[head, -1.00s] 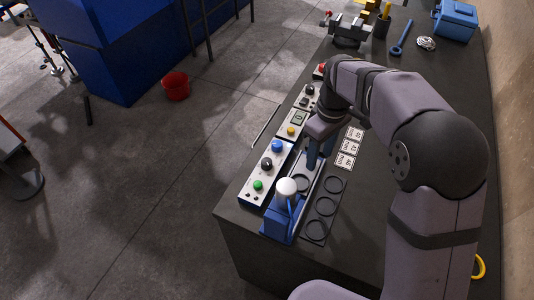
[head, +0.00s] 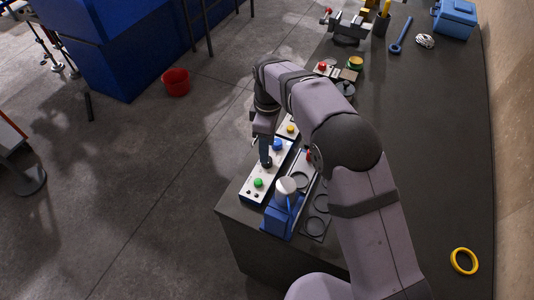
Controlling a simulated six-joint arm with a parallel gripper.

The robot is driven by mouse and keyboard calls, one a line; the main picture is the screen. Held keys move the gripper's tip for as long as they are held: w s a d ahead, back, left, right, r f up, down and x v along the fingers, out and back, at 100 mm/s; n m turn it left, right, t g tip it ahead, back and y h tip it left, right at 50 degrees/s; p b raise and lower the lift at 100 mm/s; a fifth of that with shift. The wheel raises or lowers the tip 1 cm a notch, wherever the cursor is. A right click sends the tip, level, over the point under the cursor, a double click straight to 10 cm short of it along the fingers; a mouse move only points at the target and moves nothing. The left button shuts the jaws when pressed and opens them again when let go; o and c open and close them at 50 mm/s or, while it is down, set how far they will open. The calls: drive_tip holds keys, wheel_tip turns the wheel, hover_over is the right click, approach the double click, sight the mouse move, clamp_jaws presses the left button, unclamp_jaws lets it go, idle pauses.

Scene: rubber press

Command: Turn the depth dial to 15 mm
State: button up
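A pale control panel (head: 250,191) lies along the near left edge of the bench in the head view. It carries a blue button (head: 277,144), a black knob (head: 267,164) and a green button (head: 258,183). The black knob may be the depth dial; no scale or reading on it can be made out. My gripper (head: 265,158) points down onto this knob, and its fingertips are at or just above it. Whether they touch it or are around it cannot be told. The finger gap is too small to see.
A blue device (head: 278,217) with a white knob (head: 286,186) stands just right of the panel, close to my gripper. A dark tray with rings (head: 318,226) lies beside it. A yellow ring (head: 464,261) lies at right. The bench's right middle is clear.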

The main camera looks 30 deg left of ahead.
drive_tip(key=shift+s+f+p, duration=0.15)
drive_tip(key=shift+f+p, duration=0.7)
drive_tip(key=shift+f, duration=1.55)
drive_tip(key=c, duration=1.1)
drive_tip(key=shift+o, duration=0.2)
